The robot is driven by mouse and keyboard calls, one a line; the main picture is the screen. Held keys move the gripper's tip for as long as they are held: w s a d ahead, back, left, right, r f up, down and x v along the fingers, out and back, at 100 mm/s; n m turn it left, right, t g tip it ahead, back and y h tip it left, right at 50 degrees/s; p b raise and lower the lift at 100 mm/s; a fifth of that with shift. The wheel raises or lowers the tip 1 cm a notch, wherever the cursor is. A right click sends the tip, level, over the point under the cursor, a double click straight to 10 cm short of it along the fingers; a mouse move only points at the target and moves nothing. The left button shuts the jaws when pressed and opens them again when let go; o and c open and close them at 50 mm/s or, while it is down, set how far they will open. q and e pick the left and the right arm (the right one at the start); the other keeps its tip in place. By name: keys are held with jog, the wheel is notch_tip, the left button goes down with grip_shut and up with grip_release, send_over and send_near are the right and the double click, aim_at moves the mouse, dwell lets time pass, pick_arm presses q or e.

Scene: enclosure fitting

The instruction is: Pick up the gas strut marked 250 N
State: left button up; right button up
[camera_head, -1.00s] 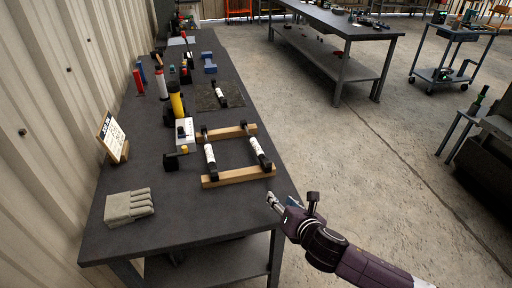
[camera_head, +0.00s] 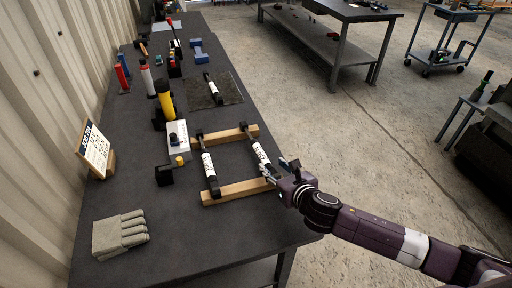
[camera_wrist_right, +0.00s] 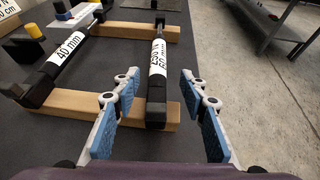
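Two black gas struts with white labels lie across two wooden rails. The right strut (camera_head: 260,157) has a label that seems to read 250 N, with 60 mm, in the right wrist view (camera_wrist_right: 158,60). The left strut (camera_head: 209,170) shows 40 mm in the right wrist view (camera_wrist_right: 66,52). A third strut (camera_head: 213,88) lies on a dark mat further back; its label is unreadable. My right gripper (camera_head: 276,172) is open and empty at the near end of the right strut. In the wrist view its blue-padded fingers (camera_wrist_right: 158,86) point toward this strut, apart from it. My left gripper is out of view.
The near wooden rail (camera_head: 235,192) and far rail (camera_head: 232,134) support the struts. A white box (camera_head: 179,142), yellow cylinder (camera_head: 164,98), sign (camera_head: 95,150) and grey gloves (camera_head: 120,233) stand or lie to the left. The bench's front right is clear.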

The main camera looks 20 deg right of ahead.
aim_at(265, 159)
jog(key=shift+w+f, duration=0.1)
jog(key=shift+w, duration=0.35)
jog(key=shift+w+a+f, duration=0.1)
jog(key=shift+w, duration=0.4)
jog(key=shift+w+a+f+p, duration=0.1)
jog(key=shift+w+a+p, duration=0.05)
jog(key=shift+w+p, duration=0.2)
jog(key=x, duration=0.3)
jog(key=shift+w+a+f+p, duration=0.1)
jog(key=shift+w+p, duration=0.05)
jog(key=shift+p, duration=0.2)
jog(key=shift+w+a+f, duration=0.1)
jog(key=shift+w+f, duration=0.15)
jog(key=shift+w, duration=0.3)
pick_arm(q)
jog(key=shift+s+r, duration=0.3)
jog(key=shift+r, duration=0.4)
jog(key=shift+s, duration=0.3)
pick_arm(e)
grip_shut()
